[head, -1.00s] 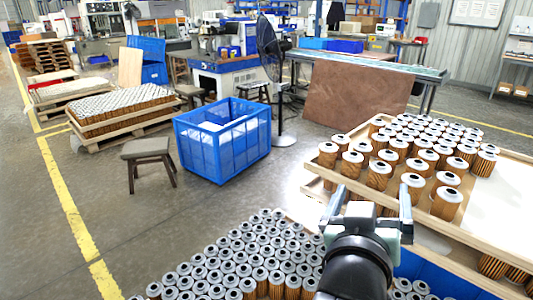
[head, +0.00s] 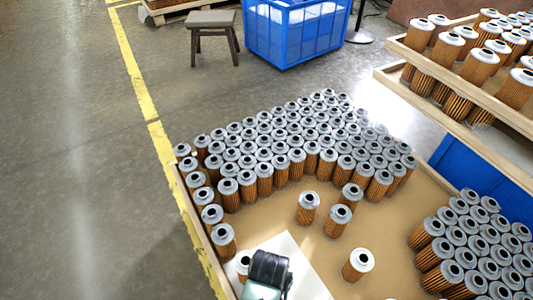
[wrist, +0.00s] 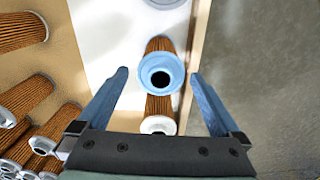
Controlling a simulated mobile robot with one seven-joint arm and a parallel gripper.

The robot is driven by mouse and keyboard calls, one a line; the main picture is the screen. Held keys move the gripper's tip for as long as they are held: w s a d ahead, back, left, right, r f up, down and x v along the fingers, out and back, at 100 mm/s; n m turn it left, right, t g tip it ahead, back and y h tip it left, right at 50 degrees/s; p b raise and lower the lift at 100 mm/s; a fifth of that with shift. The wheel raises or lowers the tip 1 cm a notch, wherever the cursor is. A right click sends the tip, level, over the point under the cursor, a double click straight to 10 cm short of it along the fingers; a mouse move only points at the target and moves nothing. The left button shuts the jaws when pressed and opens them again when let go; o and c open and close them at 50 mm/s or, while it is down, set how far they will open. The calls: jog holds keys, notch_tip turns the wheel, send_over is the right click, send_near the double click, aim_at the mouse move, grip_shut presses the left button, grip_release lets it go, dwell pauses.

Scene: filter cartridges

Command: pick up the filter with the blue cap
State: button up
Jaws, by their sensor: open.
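The filter with the blue cap (wrist: 161,73) shows in the wrist view, its blue ring cap with a dark hole facing the camera and its brown pleated body behind. My gripper (wrist: 160,77) is open, one finger on each side of this filter in the picture; I see no contact. A second filter with a white cap (wrist: 158,124) lies in line just below it in the wrist view, partly covered. In the head view, my dark wrist covers the bottom middle, and I cannot make out the blue cap there.
Many grey-capped filters (head: 297,155) stand packed in a wooden-edged tray (head: 196,235). A white sheet (head: 308,275) lies at its near side, with a white-capped filter (head: 358,264) nearby. More trays stand at right; a blue crate (head: 290,30) and stool (head: 212,22) stand beyond.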

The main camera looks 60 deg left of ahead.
notch_tip(320, 180, down, 3)
jog(key=shift+f+b, duration=0.2)
jog(key=shift+b, duration=0.3)
jog(key=f+b, duration=0.3)
jog(key=f, duration=0.2)
jog(key=shift+a+f, duration=0.15)
jog(key=shift+a, duration=0.05)
jog(key=c, duration=1.3)
